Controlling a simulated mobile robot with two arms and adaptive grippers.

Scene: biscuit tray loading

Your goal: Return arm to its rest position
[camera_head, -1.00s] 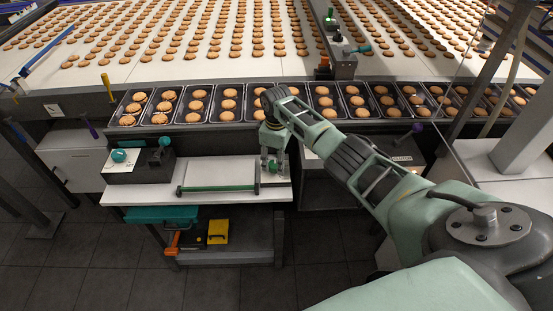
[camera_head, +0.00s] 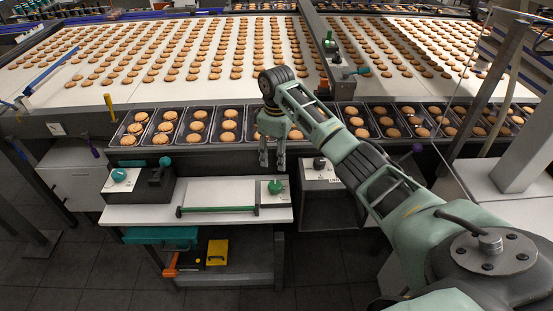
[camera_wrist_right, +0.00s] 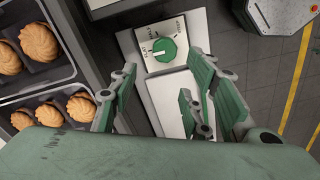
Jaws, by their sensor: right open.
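My right gripper (camera_head: 272,152) is open and empty. It points down in front of the row of biscuit trays, above the back right part of the white worktop. Its arm comes in from the right of the head view. A green rotary knob (camera_head: 275,187) on a pale plate sits at the worktop's right end, just below the fingers and apart from them. In the right wrist view the knob (camera_wrist_right: 166,50) shows beyond the spread fingers (camera_wrist_right: 163,100), with nothing between them. My left gripper is not in view.
Black trays (camera_head: 194,126) of biscuits line the conveyor front. The white worktop (camera_head: 150,215) carries a green-barred handle (camera_head: 218,210) and a black control box with a teal knob (camera_head: 119,175). A shelf below holds a yellow case (camera_head: 217,252). A post with controls (camera_head: 330,45) stands behind.

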